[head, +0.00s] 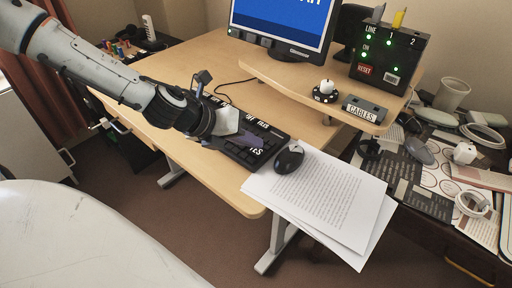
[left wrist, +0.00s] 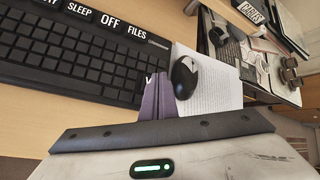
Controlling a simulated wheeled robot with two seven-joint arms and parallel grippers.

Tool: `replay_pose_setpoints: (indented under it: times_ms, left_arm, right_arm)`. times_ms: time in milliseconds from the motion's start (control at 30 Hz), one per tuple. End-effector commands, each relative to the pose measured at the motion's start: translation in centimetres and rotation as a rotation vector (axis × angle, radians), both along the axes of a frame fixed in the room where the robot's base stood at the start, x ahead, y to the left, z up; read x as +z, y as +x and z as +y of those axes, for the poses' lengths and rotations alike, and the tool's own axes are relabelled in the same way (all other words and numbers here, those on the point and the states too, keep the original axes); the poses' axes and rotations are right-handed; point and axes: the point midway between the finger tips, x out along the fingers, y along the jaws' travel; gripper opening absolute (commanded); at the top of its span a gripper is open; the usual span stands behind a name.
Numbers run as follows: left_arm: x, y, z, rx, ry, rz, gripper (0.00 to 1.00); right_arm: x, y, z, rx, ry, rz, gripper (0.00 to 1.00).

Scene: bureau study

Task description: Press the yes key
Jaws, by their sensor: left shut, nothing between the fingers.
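The black keyboard (head: 268,131) lies on the wooden desk, and it fills the upper left of the left wrist view (left wrist: 62,62). The yes key (head: 256,151) is at the keyboard's near right corner, with white letters. In the left wrist view only the edge of its label (left wrist: 149,78) shows; my fingers hide the rest. My left gripper (head: 236,157) is over the keyboard's near edge, close to the yes key. Its purple fingers are together and empty in the left wrist view (left wrist: 158,95). I cannot tell whether they touch the key. My right gripper is out of view.
A black mouse (head: 289,158) sits just right of the keyboard, beside paper sheets (head: 325,200) overhanging the desk edge. A monitor (head: 283,25) and a black switch box (head: 388,62) stand on the raised shelf (head: 285,76). A cluttered side table (head: 410,185) is at the right.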

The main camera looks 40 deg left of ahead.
Motion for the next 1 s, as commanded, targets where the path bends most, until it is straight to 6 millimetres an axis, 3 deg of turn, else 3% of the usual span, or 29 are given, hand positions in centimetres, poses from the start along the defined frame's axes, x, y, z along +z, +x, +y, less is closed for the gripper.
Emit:
replay_pose_setpoints:
  times_ms: [100,567,1000]
  left_arm:
    - [0.9,0.0,0.0,-0.001,0.0,-0.002,0.0]
    - [1.4,0.0,0.0,0.0,-0.001,-0.001,0.0]
    - [5.7,0.0,0.0,-0.001,-0.001,0.0,0.0]
  right_arm:
    - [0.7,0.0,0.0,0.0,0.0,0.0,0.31]
    - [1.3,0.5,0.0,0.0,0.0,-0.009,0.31]
    - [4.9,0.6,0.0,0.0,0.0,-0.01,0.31]
